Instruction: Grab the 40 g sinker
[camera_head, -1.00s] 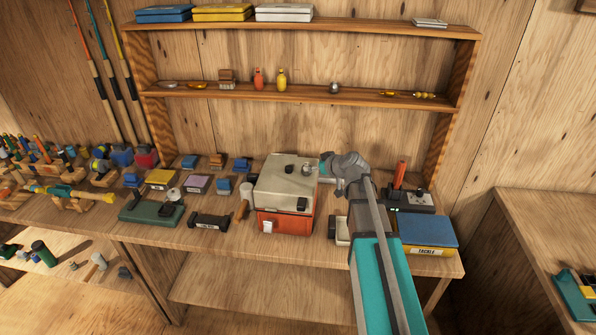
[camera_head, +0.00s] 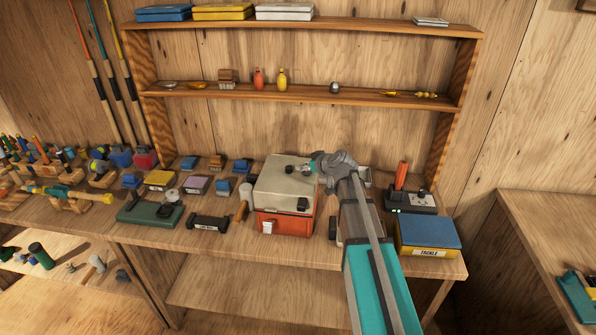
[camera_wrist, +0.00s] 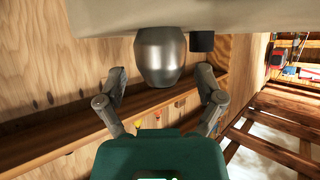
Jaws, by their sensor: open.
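A smooth grey metal weight, which looks like the sinker (camera_wrist: 160,60), stands on the pale top of a box in the wrist view, where the scene appears upside down. My gripper (camera_wrist: 162,76) is open, with one finger on each side of the weight and a visible gap on both sides. In the head view my gripper (camera_head: 312,165) is low over the right back part of the beige-topped box (camera_head: 275,188); the weight is small and partly hidden there. No 40 g marking is readable.
A short dark cylinder (camera_wrist: 201,41) is close beside the weight. A shelf (camera_head: 290,92) with small lures and a silver ball (camera_head: 335,88) is behind. A blue tackle box (camera_head: 428,232) and a dark device (camera_head: 410,202) stand to the right.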

